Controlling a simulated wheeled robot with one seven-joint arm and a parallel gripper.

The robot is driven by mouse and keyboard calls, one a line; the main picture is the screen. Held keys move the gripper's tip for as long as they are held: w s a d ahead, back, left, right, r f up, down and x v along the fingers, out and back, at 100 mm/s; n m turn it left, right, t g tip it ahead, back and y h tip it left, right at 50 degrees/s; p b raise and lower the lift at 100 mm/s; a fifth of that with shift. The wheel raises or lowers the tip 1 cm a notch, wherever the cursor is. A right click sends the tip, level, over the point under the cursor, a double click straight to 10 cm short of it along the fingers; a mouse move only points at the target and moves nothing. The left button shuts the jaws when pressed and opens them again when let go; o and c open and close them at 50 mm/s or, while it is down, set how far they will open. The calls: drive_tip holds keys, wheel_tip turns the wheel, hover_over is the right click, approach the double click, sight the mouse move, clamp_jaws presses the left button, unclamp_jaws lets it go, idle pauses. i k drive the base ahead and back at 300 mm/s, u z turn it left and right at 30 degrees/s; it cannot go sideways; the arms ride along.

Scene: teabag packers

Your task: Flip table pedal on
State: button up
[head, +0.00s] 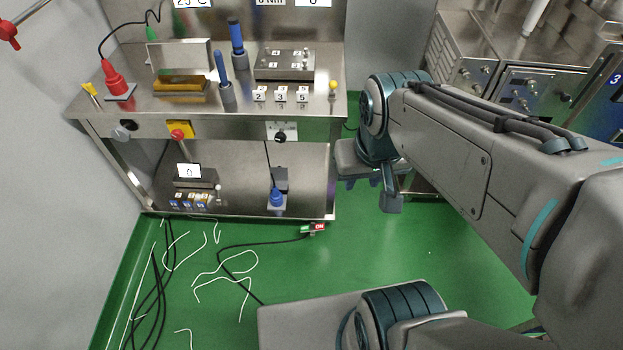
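The table pedal (313,228) lies on the green floor just in front of the table's lower shelf, right of centre. It is small, with a green part at left and a red part marked "ON" at right. A black cable runs from it to the left. My gripper (372,185) hangs to the right of the table, above and to the right of the pedal, apart from it. Its fingers are partly hidden by its own body, so I cannot tell how far apart they are.
The steel table (210,112) holds tools, blocks and numbered tiles. Its lower shelf (240,200) holds a small display (189,171) and a blue-based device (277,198). Loose white strings and black cables lie on the floor at left. Steel machines (510,85) stand at right. Floor right of the pedal is clear.

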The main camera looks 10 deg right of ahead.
sight(306, 228)
drive_tip(key=k, duration=0.4)
drive_tip(key=u, duration=1.9)
drive_tip(key=i, duration=1.2)
drive_tip(key=z, duration=2.45)
